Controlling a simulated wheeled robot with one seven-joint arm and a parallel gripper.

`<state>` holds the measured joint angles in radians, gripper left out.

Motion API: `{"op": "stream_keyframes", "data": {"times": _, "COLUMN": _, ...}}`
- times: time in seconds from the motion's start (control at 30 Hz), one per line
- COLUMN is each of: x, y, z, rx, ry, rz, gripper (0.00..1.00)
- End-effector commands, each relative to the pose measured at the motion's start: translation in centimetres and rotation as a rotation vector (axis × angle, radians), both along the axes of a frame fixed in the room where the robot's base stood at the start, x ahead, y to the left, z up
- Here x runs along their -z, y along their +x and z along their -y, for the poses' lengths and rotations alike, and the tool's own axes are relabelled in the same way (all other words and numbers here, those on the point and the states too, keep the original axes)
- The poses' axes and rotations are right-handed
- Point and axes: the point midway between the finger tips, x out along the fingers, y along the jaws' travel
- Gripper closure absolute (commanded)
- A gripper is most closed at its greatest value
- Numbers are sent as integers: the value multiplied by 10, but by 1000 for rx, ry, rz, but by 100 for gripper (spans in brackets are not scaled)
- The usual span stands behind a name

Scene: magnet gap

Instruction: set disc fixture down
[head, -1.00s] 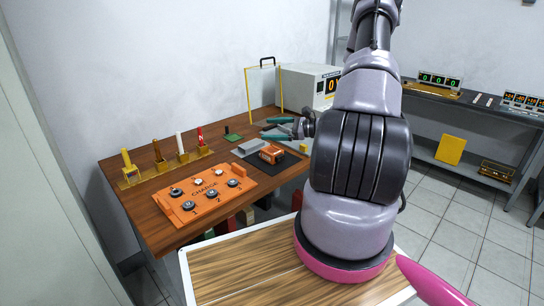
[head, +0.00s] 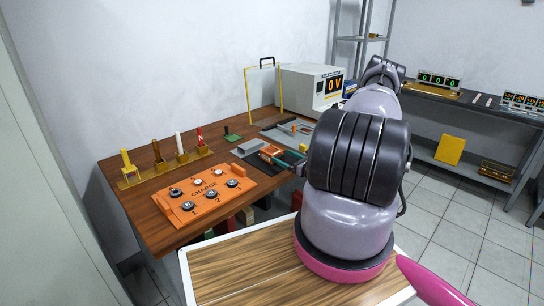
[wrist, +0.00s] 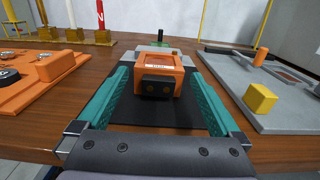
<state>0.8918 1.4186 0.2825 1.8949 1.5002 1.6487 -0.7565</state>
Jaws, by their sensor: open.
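My gripper (wrist: 158,68) is open, with one teal finger on each side of the fixture. There seems to be a gap between each finger and its sides. In the head view the fixture (head: 271,150) is partly hidden by my gripper (head: 283,159), low over the bench.
An orange CHARGE panel (head: 205,195) with several dark knobs lies to the left. A grey tray (wrist: 285,105) with a yellow cube (wrist: 261,98) is close on the right. A grey block (head: 249,147) is behind the fixture. A white meter (head: 308,88) reads 0 V.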

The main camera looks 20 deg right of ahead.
Motion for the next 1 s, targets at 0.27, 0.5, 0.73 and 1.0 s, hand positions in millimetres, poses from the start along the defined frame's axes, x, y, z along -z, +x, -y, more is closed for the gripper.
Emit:
{"op": "stream_keyframes", "data": {"times": 0.27, "x": -1, "y": 32, "z": -12, "rx": -2, "ry": 0, "rz": 2, "gripper": 0}}
{"op": "stream_keyframes", "data": {"times": 0.5, "x": -1, "y": 48, "z": -17, "rx": -1, "ry": 0, "rz": 0, "gripper": 0}}
{"op": "stream_keyframes", "data": {"times": 0.73, "x": -1, "y": 48, "z": -17, "rx": -1, "ry": 0, "rz": 0, "gripper": 46}}
{"op": "stream_keyframes", "data": {"times": 1.0, "x": -2, "y": 48, "z": -17, "rx": -1, "ry": 0, "rz": 1, "gripper": 100}}
